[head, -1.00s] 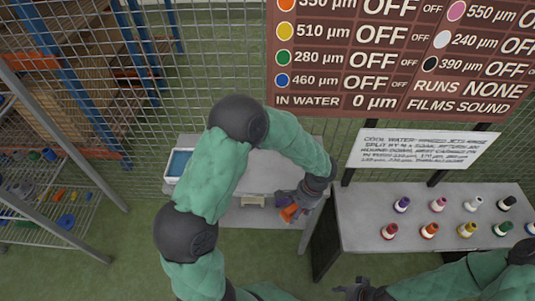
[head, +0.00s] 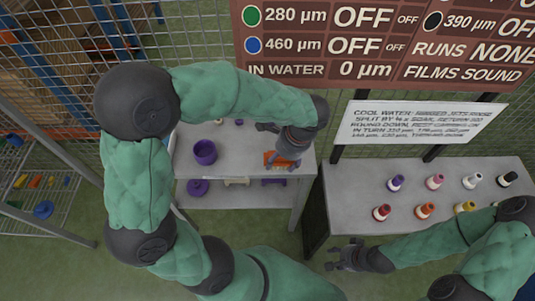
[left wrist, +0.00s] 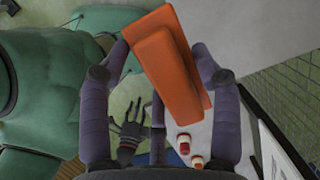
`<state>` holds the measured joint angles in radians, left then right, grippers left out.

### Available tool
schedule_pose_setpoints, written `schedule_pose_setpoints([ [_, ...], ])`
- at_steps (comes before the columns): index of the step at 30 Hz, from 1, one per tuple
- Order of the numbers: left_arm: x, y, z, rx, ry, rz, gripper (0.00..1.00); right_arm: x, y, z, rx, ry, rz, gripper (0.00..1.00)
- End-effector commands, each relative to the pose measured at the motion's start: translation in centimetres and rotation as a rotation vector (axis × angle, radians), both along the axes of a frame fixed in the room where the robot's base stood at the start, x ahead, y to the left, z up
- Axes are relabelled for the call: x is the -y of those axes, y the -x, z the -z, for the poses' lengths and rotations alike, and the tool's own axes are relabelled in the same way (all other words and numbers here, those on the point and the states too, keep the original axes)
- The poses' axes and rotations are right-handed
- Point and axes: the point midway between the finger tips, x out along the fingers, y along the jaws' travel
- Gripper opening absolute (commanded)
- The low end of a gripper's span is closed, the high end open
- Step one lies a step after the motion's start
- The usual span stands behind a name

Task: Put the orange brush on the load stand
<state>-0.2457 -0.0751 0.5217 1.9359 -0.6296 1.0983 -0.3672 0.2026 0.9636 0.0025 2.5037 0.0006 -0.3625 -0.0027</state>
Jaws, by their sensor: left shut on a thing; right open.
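The orange brush (head: 277,159) is held in my left gripper (head: 280,160), over the right part of a grey two-level table's top (head: 225,167). I cannot tell whether it touches the top. In the left wrist view the brush (left wrist: 167,65) shows as an orange block, tilted, between the two fingers (left wrist: 165,75). No part is labelled as the load stand, so I cannot tell for sure which it is. My right gripper (head: 337,256) is open and empty, in front of the right-hand grey table.
A purple pot (head: 204,152) stands on the two-level table. Its lower shelf holds a purple round piece (head: 197,187), a cream piece (head: 236,181) and a purple piece (head: 273,182). Several coloured bottles stand on the right table (head: 345,195). A signboard (head: 350,70) and mesh fence stand behind.

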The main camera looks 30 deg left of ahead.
Motion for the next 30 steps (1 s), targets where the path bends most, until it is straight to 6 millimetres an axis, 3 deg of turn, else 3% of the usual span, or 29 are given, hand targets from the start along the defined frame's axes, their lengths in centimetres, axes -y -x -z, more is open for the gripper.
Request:
schedule_pose_setpoints([
  [4, -2.6, -2.0, 1.8, 0.0, 0.0, -0.007, 0.37, 0.0, 0.0, 1.4, 0.0, 0.0, 0.0, 0.45],
  [12, -5.3, -4.1, 5.8, -0.001, 0.0, -0.003, 0.37, 0.0, 0.0, 3.2, 0.0, 0.0, 0.0, 0.45],
  [20, -6.1, -4.8, 6.9, 0.0, 0.0, -0.003, 0.37, 0.0, 0.0, 3.7, 0.0, 0.0, 0.0, 0.45],
  [30, -6.5, -5.1, 10.6, -0.001, 0.0, -0.001, 0.37, 0.0, 0.0, 6.0, 0.0, 0.0, 0.0, 0.45],
])
